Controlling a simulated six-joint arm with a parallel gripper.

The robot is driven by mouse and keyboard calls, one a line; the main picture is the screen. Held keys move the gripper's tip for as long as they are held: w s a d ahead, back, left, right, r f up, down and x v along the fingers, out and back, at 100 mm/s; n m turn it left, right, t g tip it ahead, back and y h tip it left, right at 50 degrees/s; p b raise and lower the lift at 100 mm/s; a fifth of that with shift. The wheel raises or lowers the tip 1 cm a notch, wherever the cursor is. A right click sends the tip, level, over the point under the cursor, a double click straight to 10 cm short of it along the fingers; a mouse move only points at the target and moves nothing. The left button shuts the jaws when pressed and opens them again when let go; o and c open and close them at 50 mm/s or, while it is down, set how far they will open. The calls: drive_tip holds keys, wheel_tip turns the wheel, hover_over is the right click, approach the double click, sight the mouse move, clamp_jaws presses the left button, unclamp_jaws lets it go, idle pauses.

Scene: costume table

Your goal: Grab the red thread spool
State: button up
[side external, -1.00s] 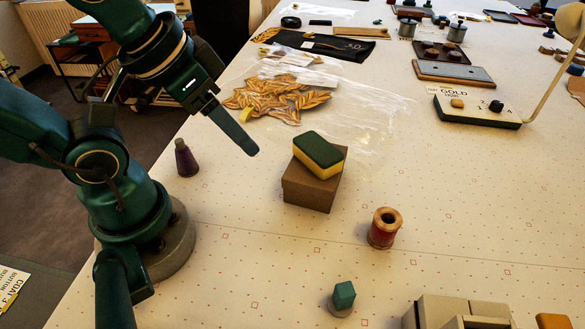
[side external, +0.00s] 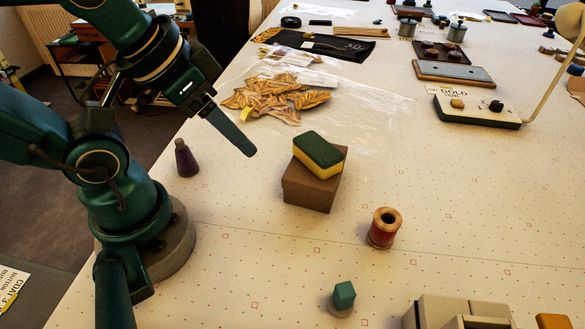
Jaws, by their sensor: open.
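The red thread spool (side external: 383,230) stands upright on the table, right of centre. It has a wooden top rim with a dark hole and red thread around its body. My gripper (side external: 250,152) is open and in the air, up and to the left of the spool, well apart from it. One long green finger shows clearly and the other is hidden. Nothing shows in the gripper.
A brown box (side external: 309,188) with a green and yellow sponge (side external: 318,157) on top stands between my gripper and the spool. A purple cone (side external: 185,158) stands at left. The table right of the spool is clear.

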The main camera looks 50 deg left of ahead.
drive_tip(key=o, duration=0.3)
